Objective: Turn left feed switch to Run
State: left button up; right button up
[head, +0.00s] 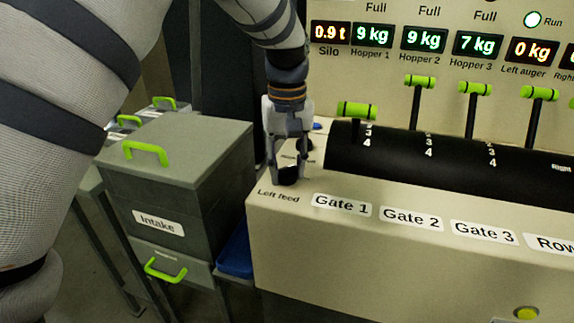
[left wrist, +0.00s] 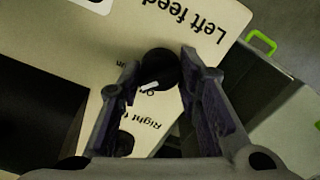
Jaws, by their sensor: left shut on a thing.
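The left feed switch is a round black knob (head: 288,175) on the cream console's left end, behind the "Left feed" label (head: 278,196). In the left wrist view the knob (left wrist: 158,66) sits between the fingertips, and its white pointer mark (left wrist: 149,86) shows toward small lettering that is partly hidden. My left gripper (head: 287,172) reaches down from above and is shut on this knob. Its two fingers flank the knob in the left wrist view (left wrist: 160,62). My right gripper is not in view.
A second dark knob (left wrist: 123,143) beside the "Right" lettering is partly hidden by a finger. Green-handled gate levers (head: 357,111) rise from a black curved cover to the right. A grey Intake box (head: 180,190) stands left of the console. Lit displays (head: 372,36) line the back panel.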

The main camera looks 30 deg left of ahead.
aim_at(287, 167)
pick_arm(q)
jog(key=shift+f+m, duration=0.1)
jog(key=shift+m, duration=1.9)
jog(key=o, duration=1.2)
notch_tip(287, 167, up, 12)
jog(key=shift+r, duration=0.1)
